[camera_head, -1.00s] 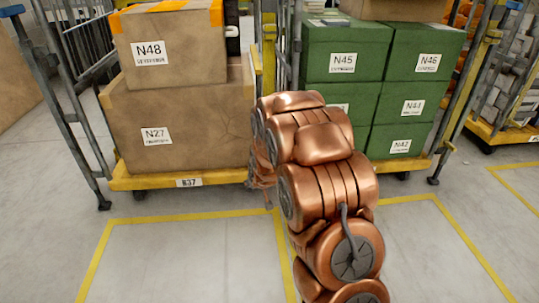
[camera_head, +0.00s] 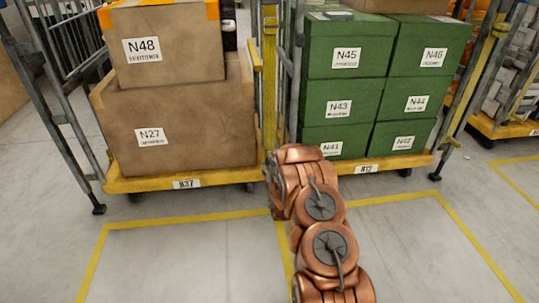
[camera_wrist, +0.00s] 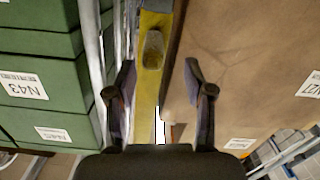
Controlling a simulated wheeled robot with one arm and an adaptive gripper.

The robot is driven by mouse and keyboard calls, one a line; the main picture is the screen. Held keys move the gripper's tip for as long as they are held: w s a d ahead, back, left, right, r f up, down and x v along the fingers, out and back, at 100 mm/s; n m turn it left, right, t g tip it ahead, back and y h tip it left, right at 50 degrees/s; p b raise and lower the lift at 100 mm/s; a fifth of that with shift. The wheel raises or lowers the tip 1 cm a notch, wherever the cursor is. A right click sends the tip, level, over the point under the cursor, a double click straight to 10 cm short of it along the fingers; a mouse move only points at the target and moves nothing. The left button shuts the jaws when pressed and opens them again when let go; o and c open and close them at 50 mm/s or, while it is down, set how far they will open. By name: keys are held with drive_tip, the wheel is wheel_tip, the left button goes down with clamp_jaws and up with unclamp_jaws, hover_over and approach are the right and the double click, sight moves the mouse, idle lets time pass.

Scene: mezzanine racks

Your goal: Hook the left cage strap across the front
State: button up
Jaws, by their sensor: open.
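The left cage holds brown boxes, N48 (camera_head: 170,45) above N27 (camera_head: 180,130), on a yellow base (camera_head: 225,180) with a label. A yellow strap (camera_head: 269,85) hangs down by the cage's right front post. In the wrist view the yellow strap (camera_wrist: 148,85) runs down the middle, with a pale metal fitting (camera_wrist: 153,48), seemingly its hook or buckle. My gripper (camera_wrist: 160,85) is open, with one finger on each side of the strap in the picture. I cannot tell whether the strap lies between the pads in depth. My arm hides the gripper in the head view.
A right cage with green boxes (camera_head: 345,50) stands close beside, its grey posts (camera_head: 293,70) near the strap. Another strap (camera_head: 478,75) hangs on its right side. Yellow floor lines (camera_head: 180,222) mark clear floor in front.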

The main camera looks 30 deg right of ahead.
sight(270, 155)
drive_tip(key=shift+d+b+x, duration=0.2)
drive_tip(key=shift+b+x, duration=0.5)
drive_tip(key=shift+x, duration=1.3)
drive_tip(key=shift+d+b+x, duration=0.2)
drive_tip(key=shift+b+x, duration=0.5)
drive_tip(key=shift+x, duration=1.3)
drive_tip(key=shift+s+f, duration=0.1)
drive_tip(key=shift+s, duration=0.05)
drive_tip(key=shift+c, duration=0.2)
clamp_jaws()
